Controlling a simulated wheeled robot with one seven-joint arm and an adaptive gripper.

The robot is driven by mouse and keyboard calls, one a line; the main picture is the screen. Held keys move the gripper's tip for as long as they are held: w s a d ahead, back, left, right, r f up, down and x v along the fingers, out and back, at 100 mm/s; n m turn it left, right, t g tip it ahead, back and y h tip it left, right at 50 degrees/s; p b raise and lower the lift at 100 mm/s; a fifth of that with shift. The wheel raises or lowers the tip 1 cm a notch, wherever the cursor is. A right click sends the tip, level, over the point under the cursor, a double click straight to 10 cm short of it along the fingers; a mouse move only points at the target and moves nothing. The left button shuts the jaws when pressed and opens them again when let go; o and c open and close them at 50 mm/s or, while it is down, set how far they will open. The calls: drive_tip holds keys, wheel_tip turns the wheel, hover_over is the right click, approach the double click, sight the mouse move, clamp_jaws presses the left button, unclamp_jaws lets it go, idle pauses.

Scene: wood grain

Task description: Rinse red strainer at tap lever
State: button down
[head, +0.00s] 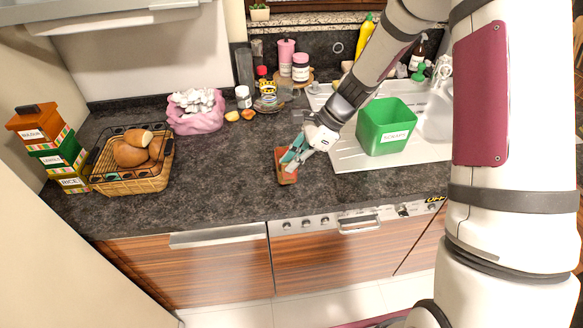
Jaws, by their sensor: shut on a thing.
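My gripper (291,160) points down over the dark counter, left of the sink's drainboard. Its fingers are shut on a small red-brown thing (286,176), which I take to be the red strainer. The fingers cover part of it, so its full shape is hard to make out. It is at or just above the counter; I cannot tell if it touches. The sink basin (436,122) is at the right, partly hidden by my arm. A pale fitting (442,68) behind it may be the tap; its lever is not clear.
A green scraps bin (385,128) stands on the drainboard (345,155), between my gripper and the basin. A bread basket (130,178), a pink bag (196,122) and stacked boxes (50,150) stand left. Jars and bottles line the back. The front counter is clear.

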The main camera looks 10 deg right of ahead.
sight(279, 182)
drive_tip(key=shift+w, duration=0.3)
drive_tip(key=shift+w+a+f, duration=0.1)
drive_tip(key=shift+w+f, duration=0.1)
drive_tip(key=shift+f, duration=0.1)
drive_tip(key=shift+f+p, duration=0.45)
drive_tip(key=shift+f, duration=1.05)
drive_tip(key=shift+f, duration=0.15)
drive_tip(key=c, duration=1.7)
unclamp_jaws()
